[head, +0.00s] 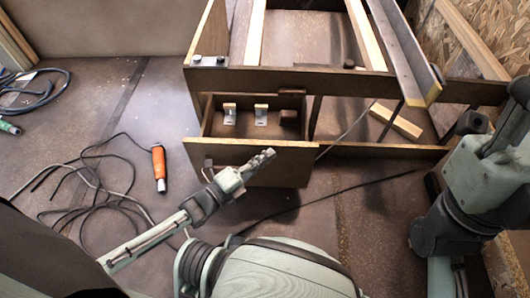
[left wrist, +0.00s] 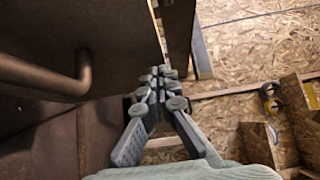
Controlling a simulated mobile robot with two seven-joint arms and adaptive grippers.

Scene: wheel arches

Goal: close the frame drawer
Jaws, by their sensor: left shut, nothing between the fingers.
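The frame drawer (head: 285,150) is pulled out from under the wooden frame (head: 290,81), and its open top shows two brackets (head: 230,113) and a dark block inside. My left gripper (head: 268,156) is shut and empty, with its fingers at the drawer's front panel; I cannot tell whether they touch it. In the left wrist view the shut fingers (left wrist: 160,75) lie beside the edge of a dark panel (left wrist: 110,35) with a bar handle (left wrist: 40,76). My right arm shows at the right of the head view, but its gripper is not seen.
An orange-handled tool (head: 159,165) and loose dark cables (head: 95,195) lie on the floor left of the drawer. A blue cable (head: 40,95) lies farther left.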

